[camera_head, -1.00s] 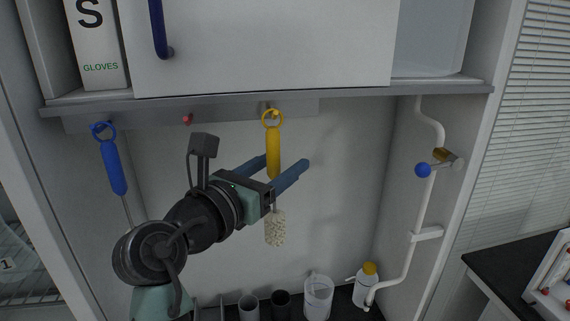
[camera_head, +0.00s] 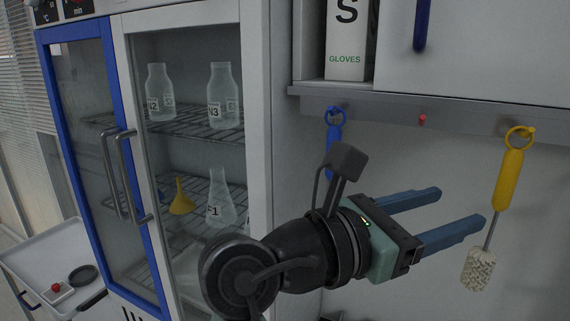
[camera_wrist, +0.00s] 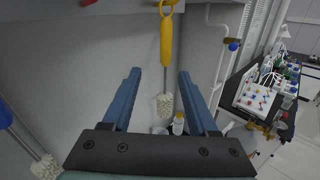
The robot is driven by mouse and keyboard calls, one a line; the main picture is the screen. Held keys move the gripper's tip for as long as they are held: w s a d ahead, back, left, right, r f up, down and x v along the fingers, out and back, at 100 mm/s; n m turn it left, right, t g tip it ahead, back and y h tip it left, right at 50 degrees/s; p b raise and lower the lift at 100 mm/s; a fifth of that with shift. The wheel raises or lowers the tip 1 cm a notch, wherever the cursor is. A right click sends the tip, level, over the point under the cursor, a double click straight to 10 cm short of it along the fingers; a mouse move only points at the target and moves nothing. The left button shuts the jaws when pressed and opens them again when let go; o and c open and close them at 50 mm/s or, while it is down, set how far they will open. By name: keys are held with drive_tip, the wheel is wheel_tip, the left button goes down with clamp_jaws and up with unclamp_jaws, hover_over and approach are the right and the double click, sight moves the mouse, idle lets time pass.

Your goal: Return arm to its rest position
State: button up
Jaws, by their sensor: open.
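My gripper (camera_head: 460,212) is open and empty, its two blue fingers spread apart in front of the wall below the cabinet. It also shows in the wrist view (camera_wrist: 158,85). A yellow-handled brush (camera_head: 509,180) hangs from a hook to the right of the fingertips, apart from them in the head view. In the wrist view the yellow brush (camera_wrist: 166,40) appears between the fingers, beyond them. A blue-handled brush (camera_head: 335,135) hangs behind my arm, its lower part hidden in the head view.
A cabinet with a glass door (camera_head: 190,50) stands at left, holding bottles, a flask and a yellow funnel (camera_head: 181,198). A hook rail (camera_head: 450,117) runs under the shelf with a glove box (camera_head: 347,40). A tray cart (camera_head: 45,262) is at far left. A dark bench (camera_wrist: 240,85) stands at right.

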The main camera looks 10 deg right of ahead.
drive_tip(key=w+a+r+m+t+y+b, duration=0.35)
drive_tip(key=a+r+m+t+y, duration=0.25)
drive_tip(key=a+m+t, duration=0.6)
drive_tip(key=s+a+r+m+t+y+b, duration=0.1)
drive_tip(key=s+a+r+m+t+y, duration=0.6)
drive_tip(key=s+a+m+t+y, duration=0.1)
drive_tip(key=s+t+y, duration=0.1)
drive_tip(key=t+y, duration=0.1)
drive_tip(key=y, duration=0.1)
drive_tip(key=shift+s+a+r, duration=0.2)
drive_tip(key=shift+a+r, duration=0.05)
drive_tip(key=shift+r, duration=0.15)
idle(0.8)
